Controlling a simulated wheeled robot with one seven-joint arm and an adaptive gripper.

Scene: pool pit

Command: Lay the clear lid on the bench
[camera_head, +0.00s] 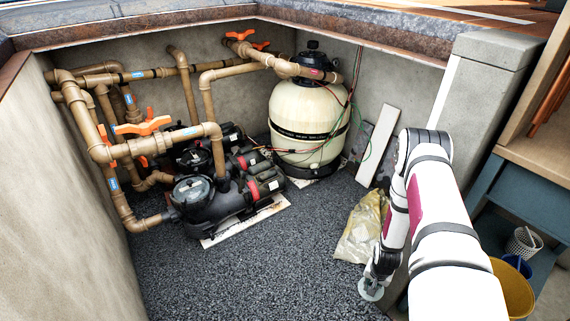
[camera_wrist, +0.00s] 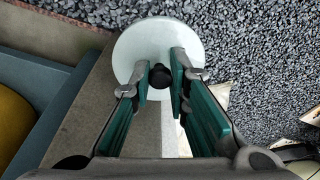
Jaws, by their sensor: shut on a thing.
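The clear lid (camera_wrist: 137,47) is a pale round disc with a black knob (camera_wrist: 160,76) at its middle. My gripper (camera_wrist: 161,80) is shut on the knob, with one finger on each side. In the head view the lid (camera_head: 370,291) hangs below my gripper (camera_head: 374,277), low beside the pit's right wall and apart from the bench. The bench (camera_head: 528,158) has a wooden top and a blue-grey frame and stands at the right edge. My arm hides part of the space before it.
A grey concrete pillar (camera_head: 490,75) stands between pit and bench. A crumpled bag (camera_head: 360,228) lies near the lid. A yellow bucket (camera_head: 512,290) and a white basket (camera_head: 523,242) sit under the bench top. Pumps (camera_head: 205,200) and a filter tank (camera_head: 308,115) fill the back.

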